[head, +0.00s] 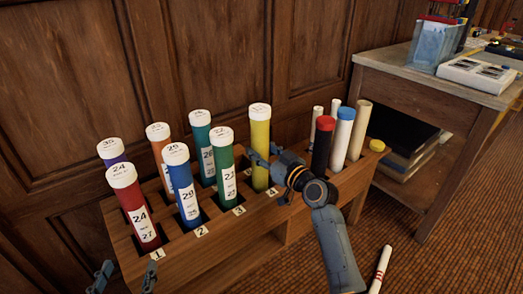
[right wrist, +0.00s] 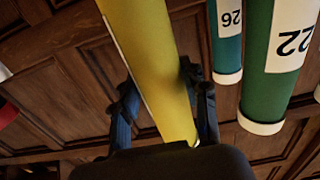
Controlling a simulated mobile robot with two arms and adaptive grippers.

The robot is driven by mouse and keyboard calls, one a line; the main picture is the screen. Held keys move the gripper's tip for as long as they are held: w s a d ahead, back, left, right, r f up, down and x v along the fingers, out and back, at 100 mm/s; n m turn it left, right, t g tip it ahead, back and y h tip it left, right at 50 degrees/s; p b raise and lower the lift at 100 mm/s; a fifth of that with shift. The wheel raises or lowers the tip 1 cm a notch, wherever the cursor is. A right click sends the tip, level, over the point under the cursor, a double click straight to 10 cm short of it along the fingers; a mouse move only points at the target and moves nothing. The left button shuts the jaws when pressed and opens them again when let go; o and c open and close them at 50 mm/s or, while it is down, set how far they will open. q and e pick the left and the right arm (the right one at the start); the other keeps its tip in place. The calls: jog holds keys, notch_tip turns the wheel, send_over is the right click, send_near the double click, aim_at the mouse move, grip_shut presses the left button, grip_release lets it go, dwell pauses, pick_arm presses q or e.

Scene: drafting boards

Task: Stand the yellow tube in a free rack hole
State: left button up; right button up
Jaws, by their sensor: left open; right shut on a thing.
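The yellow tube (head: 260,140), with a white cap, stands roughly upright at the wooden rack's (head: 190,255) front-row position by label 4. Its lower end meets the rack top there; I cannot tell how deep it sits. Its cap is slightly higher than the front row's line of caps suggests. My right gripper (head: 262,161) is shut on the tube from the right. In the right wrist view the yellow tube (right wrist: 155,65) runs between both fingers (right wrist: 163,112). My left gripper (head: 126,277) is open and empty at the bottom left, in front of the rack.
Red (head: 137,210), blue (head: 184,190) and green (head: 224,170) tubes stand at labels 1, 2 and 3. Purple, orange (head: 160,150) and teal (head: 204,150) tubes stand behind. Black (head: 322,145) and other tubes stand right of my right gripper. A desk (head: 420,95) stands beyond.

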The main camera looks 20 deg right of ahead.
pick_arm(q)
jog(key=shift+w+d+r+t+h+b, duration=0.1)
jog(key=shift+d+r+t+h+b, duration=0.1)
jog(key=shift+r+t, duration=0.5)
jog(key=shift+w+d+r+t+h+b, duration=0.1)
jog(key=shift+r+t+h, duration=0.15)
jog(key=shift+r, duration=0.75)
pick_arm(e)
jog(key=shift+f, duration=0.4)
jog(key=o, duration=1.4)
jog(key=v, duration=1.2)
jog(key=shift+f, duration=0.1)
